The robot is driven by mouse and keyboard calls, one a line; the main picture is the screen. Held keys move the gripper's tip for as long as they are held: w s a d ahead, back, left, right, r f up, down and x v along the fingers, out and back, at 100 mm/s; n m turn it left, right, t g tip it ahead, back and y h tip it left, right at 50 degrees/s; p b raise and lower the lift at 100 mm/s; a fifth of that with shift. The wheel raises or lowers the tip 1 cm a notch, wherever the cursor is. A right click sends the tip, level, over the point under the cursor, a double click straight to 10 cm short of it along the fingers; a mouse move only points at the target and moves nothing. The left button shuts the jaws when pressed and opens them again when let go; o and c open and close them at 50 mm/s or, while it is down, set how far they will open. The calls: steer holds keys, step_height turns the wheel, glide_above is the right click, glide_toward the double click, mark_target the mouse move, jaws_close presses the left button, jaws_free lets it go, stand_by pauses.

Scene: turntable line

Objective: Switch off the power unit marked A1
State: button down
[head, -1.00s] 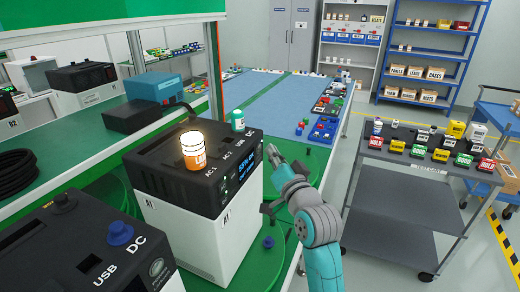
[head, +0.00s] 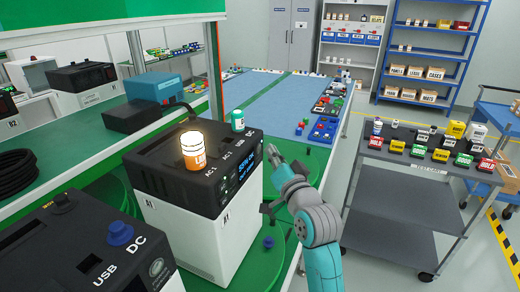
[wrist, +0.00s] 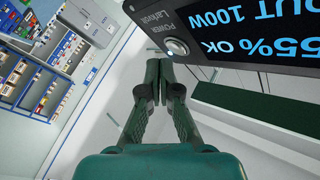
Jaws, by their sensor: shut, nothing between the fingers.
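The power unit marked A1 (head: 205,215) is a white box with a black top, standing on the green turntable. Its lit display (head: 247,170) reads about 55% OK and OUT 100W in the wrist view (wrist: 255,40). A round silver power button (wrist: 176,46) sits beside the word POWER at the panel's corner. My gripper (head: 273,155) is to the right of the display side, shut and empty. In the wrist view my fingertips (wrist: 158,62) are close to the button, apparently apart from it.
Another black unit (head: 95,250) with USB and DC sockets stands at front left. A blue knob (head: 269,242) lies on the turntable below my gripper. A grey cart (head: 400,180) with colored blocks stands to the right, with open floor between.

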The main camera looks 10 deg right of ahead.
steer(key=shift+w+a, duration=0.1)
steer(key=shift+a, duration=0.05)
steer(key=shift+w+a, duration=0.15)
steer(key=shift+a, duration=0.05)
steer(key=shift+w+a, duration=0.2)
steer(key=shift+a, duration=0.05)
stand_by(0.7)
stand_by(0.4)
steer(key=shift+s+d, duration=0.45)
steer(key=shift+d, duration=0.15)
steer(key=s+d, duration=0.1)
steer(key=d, duration=0.1)
steer(key=s+d, duration=0.2)
stand_by(0.5)
steer(key=shift+f, duration=0.1)
stand_by(0.4)
